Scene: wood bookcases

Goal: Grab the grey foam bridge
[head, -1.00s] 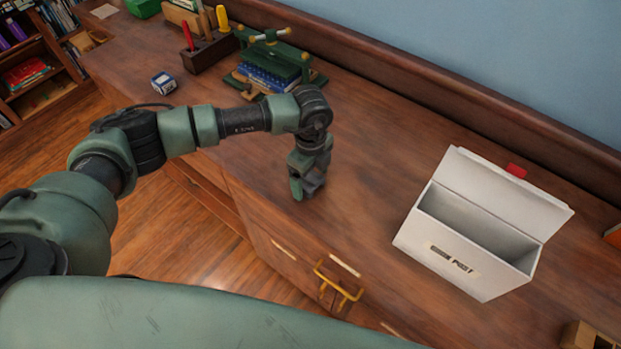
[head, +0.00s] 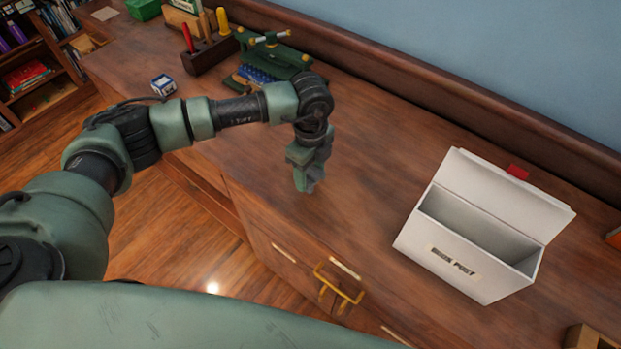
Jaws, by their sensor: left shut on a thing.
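My left gripper (head: 307,184) points down over the wooden counter, left of the white box. It is shut on a small grey piece, which I take to be the grey foam bridge. The fingers hide most of the piece, so its shape is not clear. I cannot tell whether it touches the counter. No other grey foam bridge shows. My right gripper is not in view.
A white lidded box (head: 463,268) stands open on the counter (head: 385,150) at the right. A green press (head: 281,62), a tool rack (head: 209,52) and a small blue-white cube (head: 163,84) are at the back left. Bare counter surrounds the gripper.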

